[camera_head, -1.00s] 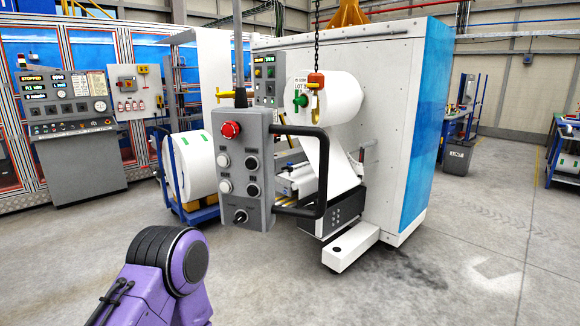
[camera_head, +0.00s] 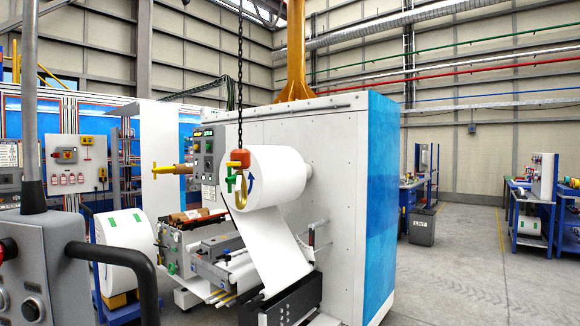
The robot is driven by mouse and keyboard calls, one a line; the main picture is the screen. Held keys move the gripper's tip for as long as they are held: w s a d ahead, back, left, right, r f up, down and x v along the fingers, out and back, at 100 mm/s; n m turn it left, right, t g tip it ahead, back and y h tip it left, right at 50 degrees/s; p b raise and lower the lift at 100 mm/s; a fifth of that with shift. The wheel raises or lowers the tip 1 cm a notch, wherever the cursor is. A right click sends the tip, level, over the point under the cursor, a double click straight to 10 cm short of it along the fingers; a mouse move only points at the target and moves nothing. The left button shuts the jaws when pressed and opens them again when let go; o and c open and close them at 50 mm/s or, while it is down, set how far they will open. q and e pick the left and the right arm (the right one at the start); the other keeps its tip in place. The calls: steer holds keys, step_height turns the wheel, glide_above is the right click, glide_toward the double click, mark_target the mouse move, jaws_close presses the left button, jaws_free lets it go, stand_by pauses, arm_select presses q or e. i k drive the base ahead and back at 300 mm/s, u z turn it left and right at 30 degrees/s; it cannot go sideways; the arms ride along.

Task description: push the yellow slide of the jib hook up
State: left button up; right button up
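The jib hook hangs from a dark chain (camera_head: 239,80) in front of the white paper roll (camera_head: 277,178) on the machine. Its orange-red block (camera_head: 239,157) is at the top, with a green T-shaped part (camera_head: 231,180) below on the left. A yellow hook (camera_head: 241,197) hangs lowest. Yellow also shows just under the block, but the slide is too small to tell apart from the hook. Neither of my grippers is in view, and nothing of mine touches the hook.
A grey control pendant (camera_head: 40,255) with a dark handle and a grey pole (camera_head: 30,110) stands close at the left. A white and blue machine (camera_head: 378,190) fills the middle. A second white roll (camera_head: 122,240) is at lower left.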

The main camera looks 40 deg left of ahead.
mark_target(236, 164)
steer(key=u, duration=0.05)
steer(key=i, duration=1.05)
steer(key=u, duration=0.9)
steer(key=i, duration=0.8)
steer(key=u, duration=0.45)
